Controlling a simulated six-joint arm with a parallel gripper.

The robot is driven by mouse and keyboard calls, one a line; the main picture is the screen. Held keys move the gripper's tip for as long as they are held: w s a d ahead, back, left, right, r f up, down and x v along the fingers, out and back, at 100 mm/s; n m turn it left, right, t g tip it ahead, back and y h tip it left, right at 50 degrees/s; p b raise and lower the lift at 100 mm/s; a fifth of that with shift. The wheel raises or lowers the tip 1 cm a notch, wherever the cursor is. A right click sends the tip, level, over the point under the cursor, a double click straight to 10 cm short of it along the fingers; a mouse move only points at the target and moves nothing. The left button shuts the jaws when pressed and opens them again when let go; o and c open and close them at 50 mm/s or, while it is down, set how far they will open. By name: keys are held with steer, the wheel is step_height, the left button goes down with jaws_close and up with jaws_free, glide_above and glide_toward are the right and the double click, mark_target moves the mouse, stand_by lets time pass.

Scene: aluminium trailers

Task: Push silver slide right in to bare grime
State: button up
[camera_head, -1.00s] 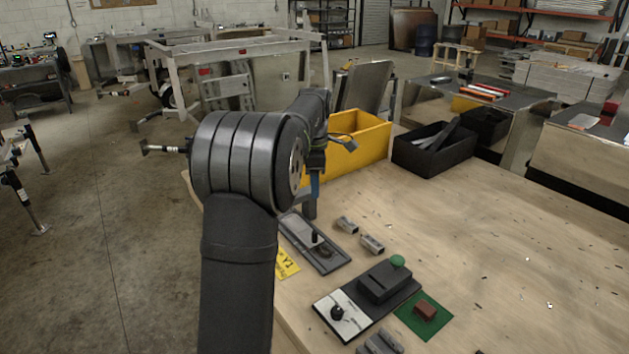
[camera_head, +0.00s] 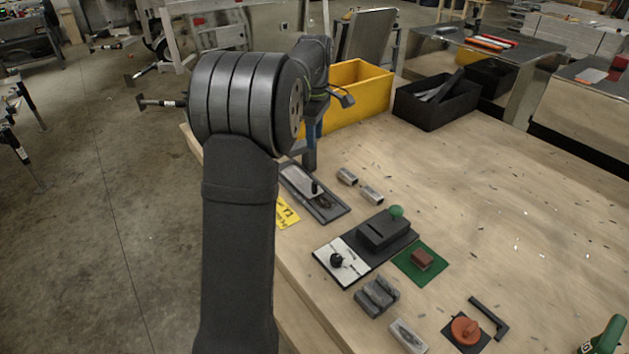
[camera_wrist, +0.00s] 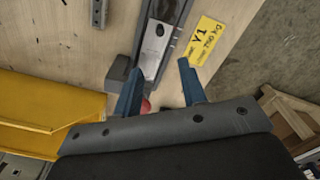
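The silver slide (camera_head: 298,180) is a flat pale plate with a black upright knob (camera_head: 315,187). It lies in a dark grey frame (camera_head: 338,213) near the table's left edge. A dark, grimy-looking patch (camera_head: 325,202) shows in the frame beyond the knob. In the wrist view the silver slide (camera_wrist: 152,58) runs away from my gripper, with a dark round spot on it. My gripper (camera_wrist: 159,78) is open, its blue fingers apart at the slide's near end with nothing gripped. In the head view my gripper (camera_head: 310,165) is partly hidden by my arm.
A yellow label (camera_head: 287,213) lies beside the frame. A yellow bin (camera_head: 358,95) and a black bin (camera_head: 437,100) stand behind. A black box with a green knob (camera_head: 397,212) stands nearer. The table's right side is mostly clear.

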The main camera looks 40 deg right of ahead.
mark_target(315, 182)
step_height(315, 182, down, 16)
steer(key=shift+f, duration=0.25)
steer(key=shift+c, duration=0.5)
jaws_close()
